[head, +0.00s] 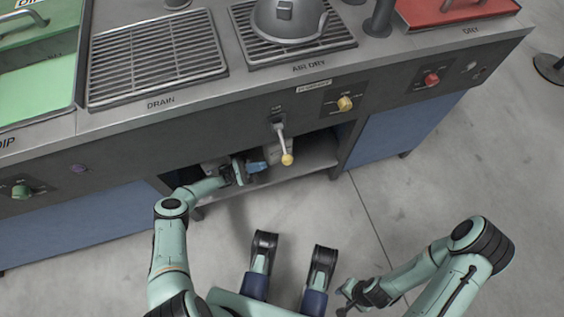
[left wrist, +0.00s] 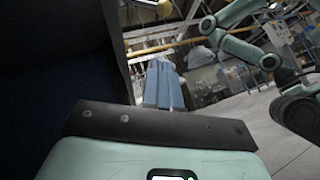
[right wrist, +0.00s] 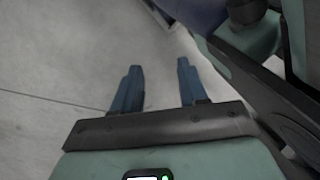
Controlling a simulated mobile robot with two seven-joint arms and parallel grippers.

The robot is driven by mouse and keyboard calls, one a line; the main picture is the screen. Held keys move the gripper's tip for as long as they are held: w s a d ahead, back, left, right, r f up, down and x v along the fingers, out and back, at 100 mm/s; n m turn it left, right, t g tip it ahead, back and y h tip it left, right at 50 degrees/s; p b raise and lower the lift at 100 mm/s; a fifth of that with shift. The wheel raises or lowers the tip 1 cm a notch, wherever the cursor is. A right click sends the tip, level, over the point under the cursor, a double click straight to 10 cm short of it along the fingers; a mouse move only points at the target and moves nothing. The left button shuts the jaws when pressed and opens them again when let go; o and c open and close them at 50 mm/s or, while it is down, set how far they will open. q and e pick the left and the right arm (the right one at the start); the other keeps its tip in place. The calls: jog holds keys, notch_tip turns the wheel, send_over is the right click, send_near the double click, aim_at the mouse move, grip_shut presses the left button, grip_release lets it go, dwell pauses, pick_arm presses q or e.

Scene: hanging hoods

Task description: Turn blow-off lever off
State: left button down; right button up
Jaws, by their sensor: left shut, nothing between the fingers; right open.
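The blow-off lever (head: 282,138) is a pale handle with a yellow ball (head: 287,159), mounted on the dark front panel below the air dry grate. It points downward, leaning slightly right in the head view. My left gripper (head: 262,167) is shut and empty, with blue fingertips just left of the yellow ball; a small gap shows between them.
A yellow knob (head: 345,103) and a red knob (head: 431,79) sit on the panel right of the lever. A green knob (head: 20,191) is far left. An open shelf (head: 308,160) lies below the panel. A grey hood (head: 288,20) stands on the grate.

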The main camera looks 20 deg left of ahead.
aim_at(284, 146)
pick_arm(q)
jog(key=s+a+r+p+x, duration=0.1)
jog(key=s+p+x, duration=0.1)
jog(key=x, duration=1.1)
jog(key=shift+a+r, duration=0.2)
pick_arm(e)
jog(key=shift+w+a+r+t, duration=0.1)
jog(key=shift+w+r+t, duration=0.3)
jog(key=shift+w, duration=0.5)
jog(key=shift+w+a+r+t, duration=0.1)
jog(key=shift+w+r+t, duration=0.1)
jog(key=shift+w+r, duration=0.45)
jog(key=shift+w+f, duration=0.2)
